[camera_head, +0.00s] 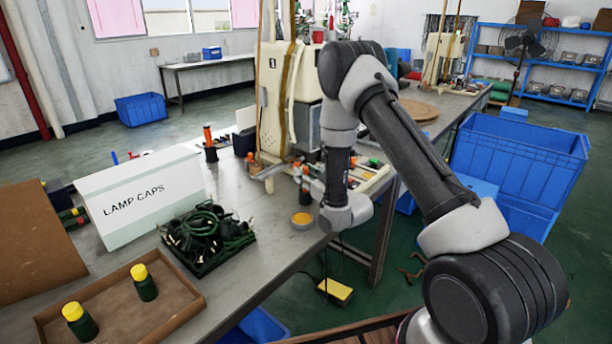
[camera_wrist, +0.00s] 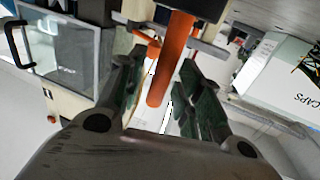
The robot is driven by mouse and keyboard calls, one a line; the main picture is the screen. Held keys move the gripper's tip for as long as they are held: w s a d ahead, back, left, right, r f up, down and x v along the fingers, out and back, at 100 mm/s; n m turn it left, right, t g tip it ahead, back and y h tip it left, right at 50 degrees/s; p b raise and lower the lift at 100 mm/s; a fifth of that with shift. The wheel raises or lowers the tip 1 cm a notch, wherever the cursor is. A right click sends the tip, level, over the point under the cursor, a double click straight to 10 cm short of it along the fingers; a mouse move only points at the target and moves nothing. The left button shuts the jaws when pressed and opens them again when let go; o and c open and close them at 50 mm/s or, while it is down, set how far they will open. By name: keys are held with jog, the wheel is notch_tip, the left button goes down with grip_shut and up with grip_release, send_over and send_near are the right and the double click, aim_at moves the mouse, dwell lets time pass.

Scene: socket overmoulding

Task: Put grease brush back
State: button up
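The grease brush has an orange handle (camera_wrist: 168,72) that lies between the two fingers of my gripper (camera_wrist: 165,75) in the wrist view. Its dark part runs out at the top edge of that view. In the head view, the brush (camera_head: 306,174) is upright beside my wrist, orange end up and dark end down. My wrist hides most of the gripper there. A small round pot with yellow-orange contents (camera_head: 302,219) sits on the table just below the brush.
A similar orange-topped item (camera_head: 209,136) stands farther left on the table (camera_head: 262,212). A LAMP CAPS box (camera_head: 145,196), a tray of dark green cables (camera_head: 209,238) and a brown tray with two yellow-capped bottles (camera_head: 180,309) fill the left. A beige machine (camera_head: 275,100) stands behind.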

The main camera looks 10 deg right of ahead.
jog(key=shift+r, duration=0.2)
jog(key=v, duration=1.2)
jog(key=w+d+r+g+h, duration=0.3)
jog(key=r, duration=0.6)
jog(key=s+d+r+m+g+h, duration=0.1)
jog(key=s+d+r+g+h, duration=0.15)
jog(key=s+d+r, duration=0.4)
jog(key=s+r+m+g, duration=0.1)
jog(key=s+r+g, duration=0.2)
jog(key=s, duration=1.1)
jog(key=s+d+r+m+g, duration=0.1)
jog(key=s+r+g, duration=0.3)
jog(key=s, duration=1.1)
jog(key=shift+s+r+m+h, duration=0.2)
jog(key=shift+r+m+h, duration=0.35)
jog(key=shift+r, duration=0.4)
